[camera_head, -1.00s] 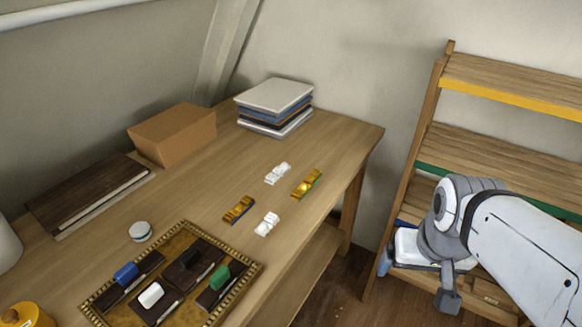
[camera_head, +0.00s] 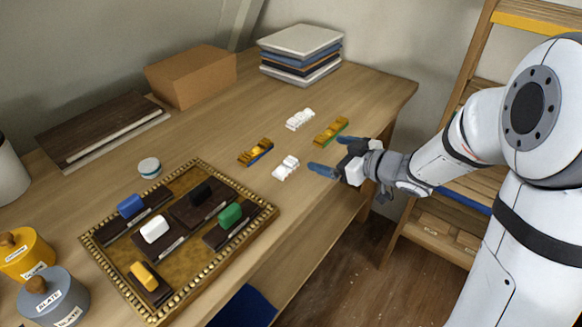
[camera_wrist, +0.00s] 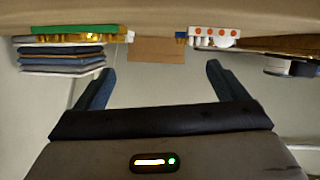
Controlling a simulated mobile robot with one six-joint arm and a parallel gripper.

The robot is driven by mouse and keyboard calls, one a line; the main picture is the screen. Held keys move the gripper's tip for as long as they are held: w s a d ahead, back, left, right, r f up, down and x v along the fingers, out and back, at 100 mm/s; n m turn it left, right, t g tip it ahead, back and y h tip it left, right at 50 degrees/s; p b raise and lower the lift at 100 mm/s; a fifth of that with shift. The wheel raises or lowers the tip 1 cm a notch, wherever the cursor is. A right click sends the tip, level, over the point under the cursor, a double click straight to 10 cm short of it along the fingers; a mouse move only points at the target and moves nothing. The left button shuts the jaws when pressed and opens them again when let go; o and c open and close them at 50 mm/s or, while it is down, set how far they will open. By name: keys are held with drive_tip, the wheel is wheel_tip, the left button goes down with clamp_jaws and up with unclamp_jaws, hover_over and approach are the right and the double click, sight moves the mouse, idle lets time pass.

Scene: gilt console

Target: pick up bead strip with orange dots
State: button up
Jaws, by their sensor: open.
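The bead strip with orange dots (camera_wrist: 213,32) shows its dotted side in the wrist view, at the upper right. It appears to be the nearer white strip (camera_head: 286,168) in the head view, where no dots can be made out. It lies on the table by its front edge. My gripper (camera_head: 336,156) is open and empty, its blue fingers pointing left, to the right of that strip and apart from it. In the wrist view the open fingers (camera_wrist: 159,68) have nothing between them.
Close by lie a gold strip with a green side (camera_head: 331,130), a gold strip with a blue side (camera_head: 256,152) and another white strip (camera_head: 300,119). A bordered tray (camera_head: 268,212) stands left of them. Books (camera_head: 300,55) and a box (camera_head: 190,77) stand behind.

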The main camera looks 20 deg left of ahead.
sight(288, 164)
drive_tip(key=s+a+g+y, duration=0.1)
drive_tip(key=s+a+f+n+g, duration=0.1)
drive_tip(key=s+a+f+n+g+y, duration=0.1)
drive_tip(key=shift+s+a+f+g+y+b, duration=0.2)
drive_tip(key=shift+s+f+g+y+b, duration=0.1)
drive_tip(key=shift+s+g+b, duration=0.1)
drive_tip(key=shift+s+a, duration=0.1)
drive_tip(key=shift+a, duration=0.2)
drive_tip(key=x, duration=0.3)
drive_tip(key=b+x, duration=0.1)
drive_tip(key=x, duration=0.3)
drive_tip(key=shift+a+r, duration=0.15)
drive_tip(key=shift+r, duration=0.05)
drive_tip(key=c, duration=1.1)
